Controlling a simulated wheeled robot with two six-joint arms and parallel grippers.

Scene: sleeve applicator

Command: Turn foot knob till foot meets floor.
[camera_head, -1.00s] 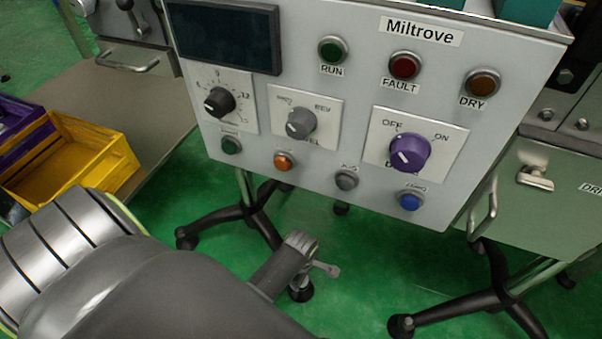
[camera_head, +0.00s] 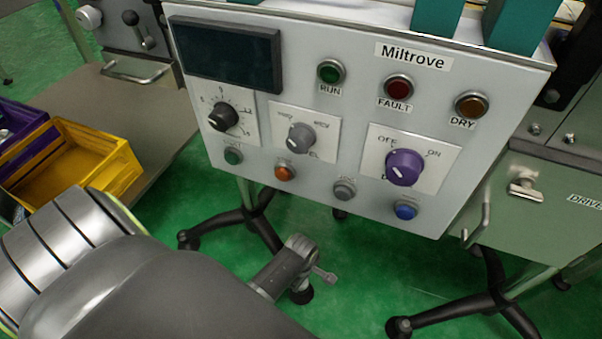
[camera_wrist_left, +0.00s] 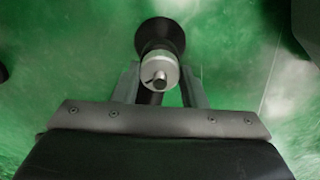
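In the left wrist view a black, flared foot (camera_wrist_left: 161,36) stands over the green floor, with a round silver knob (camera_wrist_left: 158,72) with a small pin on its near side. My left gripper (camera_wrist_left: 161,76) is open. Its two fingers stand apart, one on each side of the knob, with a visible gap on the right; contact on the left cannot be told. Whether the foot touches the floor is unclear. My right gripper is not in view.
A control panel (camera_head: 345,205) with knobs, buttons and lamps hangs above. Black-footed stand legs (camera_head: 215,222) are behind and at right (camera_head: 445,315). A yellow crate (camera_head: 75,165) sits at left. A green cabinet (camera_head: 530,220) stands at right. Green floor lies between.

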